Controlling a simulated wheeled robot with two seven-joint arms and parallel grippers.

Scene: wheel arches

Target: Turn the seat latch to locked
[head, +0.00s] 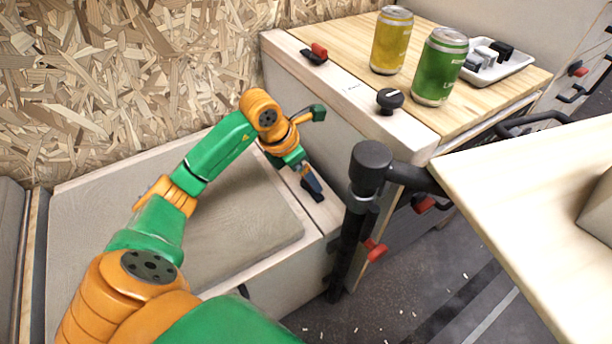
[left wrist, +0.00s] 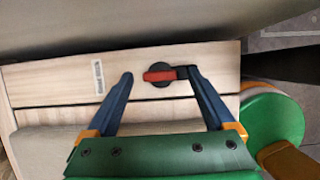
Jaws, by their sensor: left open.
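The seat latch (left wrist: 160,76) shows in the left wrist view as a red handle on a round black base, set on a pale wooden strip. Its handle lies crosswise in that view, pointing from one finger toward the other. My left gripper (left wrist: 156,76) is open, with one blue finger on either side of the latch. I cannot tell whether the right fingertip touches the handle's dark end. In the head view my left gripper (head: 313,186) is over the bench's wooden edge, and the latch is hidden there. My right gripper is not in view.
A cabinet beside the bench carries a red switch (head: 316,54), a black knob (head: 390,100), a yellow can (head: 391,40), a green can (head: 440,66) and a white tray (head: 522,62). A black post (head: 371,168) stands close right of my gripper. The bench cushion (head: 240,205) is clear.

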